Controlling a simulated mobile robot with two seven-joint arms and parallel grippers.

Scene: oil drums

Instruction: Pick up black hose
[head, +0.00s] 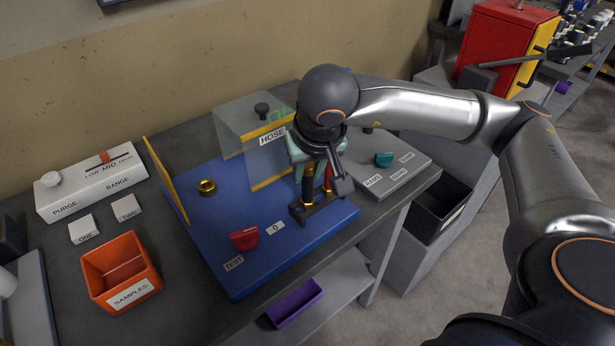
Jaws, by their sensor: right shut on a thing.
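The black hose (308,183) stands upright with a gold lower end at a small black stand on the blue panel. My right gripper (316,170) reaches down over it from above and is shut on it, as far as I can see. The gripper and wrist hide the hose's upper part. A red hose (328,179) stands close beside it on the right. The lower end of the black hose appears to be still at the stand. My left gripper is not in view.
A clear guard with a HOSE label (272,135) stands just behind left of the gripper. On the blue panel (237,200) are a gold ring (206,187) and a red knob (244,238). An orange samples bin (120,270) stands at the left. A teal knob (384,159) is on the right.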

